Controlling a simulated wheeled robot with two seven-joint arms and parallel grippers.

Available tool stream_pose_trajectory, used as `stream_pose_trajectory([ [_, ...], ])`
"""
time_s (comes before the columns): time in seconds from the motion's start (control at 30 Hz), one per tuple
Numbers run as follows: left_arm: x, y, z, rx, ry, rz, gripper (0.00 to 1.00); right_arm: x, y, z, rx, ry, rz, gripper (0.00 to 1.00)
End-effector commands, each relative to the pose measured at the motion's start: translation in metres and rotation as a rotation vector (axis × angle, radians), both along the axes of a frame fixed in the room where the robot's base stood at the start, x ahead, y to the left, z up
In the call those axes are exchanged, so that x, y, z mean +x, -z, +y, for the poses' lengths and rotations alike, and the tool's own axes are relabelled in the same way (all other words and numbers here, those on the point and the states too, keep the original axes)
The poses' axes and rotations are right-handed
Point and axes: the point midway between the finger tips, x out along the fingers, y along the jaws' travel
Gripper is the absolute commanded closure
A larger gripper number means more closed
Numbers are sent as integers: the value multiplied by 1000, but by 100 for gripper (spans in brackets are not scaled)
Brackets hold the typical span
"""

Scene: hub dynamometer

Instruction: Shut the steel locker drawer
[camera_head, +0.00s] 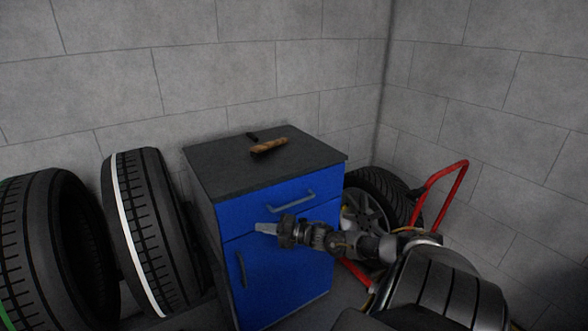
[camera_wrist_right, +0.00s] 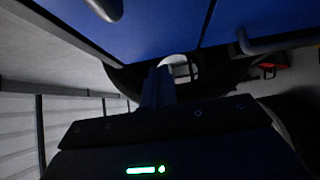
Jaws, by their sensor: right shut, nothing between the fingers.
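The steel locker (camera_head: 275,275) stands against the back wall, with blue fronts and a dark grey top. Its drawer (camera_head: 240,216) is the upper blue front, with a grey bar handle (camera_head: 293,201). The drawer front looks about flush with the locker; a small gap cannot be ruled out. My right gripper (camera_head: 266,228) is shut and empty, in front of the lower part of the drawer front, pointing left. In the right wrist view its closed fingers (camera_wrist_right: 158,87) show below the blue fronts (camera_wrist_right: 150,28); contact cannot be told. My left gripper is not in view.
A brown-handled tool (camera_head: 268,146) lies on the locker top. The locker door below has its own handle (camera_head: 241,268). Tyres (camera_head: 150,230) stand at the left. A wheel (camera_head: 375,205) and a red tubular frame (camera_head: 440,185) stand at the right, near my right arm.

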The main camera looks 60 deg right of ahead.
Motion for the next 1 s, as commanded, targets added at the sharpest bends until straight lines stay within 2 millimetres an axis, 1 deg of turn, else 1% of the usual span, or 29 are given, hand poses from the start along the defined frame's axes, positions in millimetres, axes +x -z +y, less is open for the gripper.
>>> stream_pose_trajectory([
  [0.03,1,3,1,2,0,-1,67,-11,4,-4,-3,-3,5,100],
  [0.2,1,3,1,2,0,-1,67,-43,5,-16,-1,-3,6,100],
  [0.4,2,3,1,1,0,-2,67,-67,4,-26,0,-3,5,100],
  [0.6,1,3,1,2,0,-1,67,-75,3,-29,0,-6,2,100],
  [1.0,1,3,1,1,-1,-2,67,-76,3,-30,0,-6,2,100],
])
